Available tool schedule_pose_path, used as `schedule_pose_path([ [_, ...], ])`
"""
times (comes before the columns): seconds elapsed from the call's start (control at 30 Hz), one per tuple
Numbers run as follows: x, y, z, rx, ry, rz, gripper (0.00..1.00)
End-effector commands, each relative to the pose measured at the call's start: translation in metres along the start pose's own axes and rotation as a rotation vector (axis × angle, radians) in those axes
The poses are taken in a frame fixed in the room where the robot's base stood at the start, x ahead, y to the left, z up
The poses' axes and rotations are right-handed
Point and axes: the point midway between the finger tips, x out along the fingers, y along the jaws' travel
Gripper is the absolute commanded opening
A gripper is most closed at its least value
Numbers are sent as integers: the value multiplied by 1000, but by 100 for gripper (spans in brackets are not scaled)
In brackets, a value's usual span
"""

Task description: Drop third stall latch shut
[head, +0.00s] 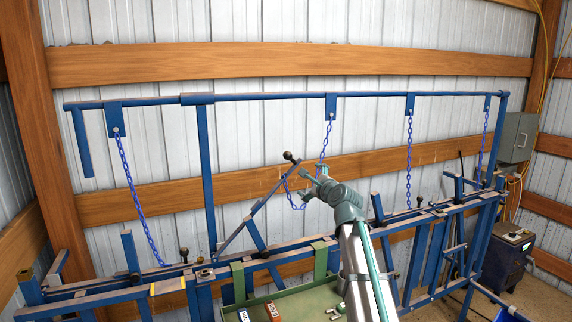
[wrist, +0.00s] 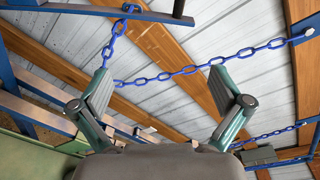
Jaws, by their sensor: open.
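A blue latch bar (head: 262,198) stands raised and tilted in the head view, with a black ball knob (head: 288,156) at its upper end. The bar and knob (wrist: 178,9) also show at the top of the wrist view. A blue chain (head: 324,145) runs from a tab on the top rail down to a slack loop near this bar. My gripper (head: 308,182) is just right of the bar, below the knob. In the wrist view my gripper (wrist: 160,78) is open and empty, and the chain (wrist: 165,76) crosses the gap beyond or between its fingertips; I cannot tell which.
The blue top rail (head: 260,97) carries other hanging chains, at left (head: 135,195) and right (head: 409,150). A green tray (head: 300,299) lies below my arm. A dark blue machine (head: 504,255) stands at far right. Wooden beams and metal wall close the back.

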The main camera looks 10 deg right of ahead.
Motion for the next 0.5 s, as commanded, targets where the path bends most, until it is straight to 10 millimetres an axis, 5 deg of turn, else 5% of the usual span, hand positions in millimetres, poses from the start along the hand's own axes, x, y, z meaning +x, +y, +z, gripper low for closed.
schedule_pose_path([
  [0.2,-6,-32,48,137,-80,-49,100],
  [0.5,4,-36,54,157,-90,-55,100],
])
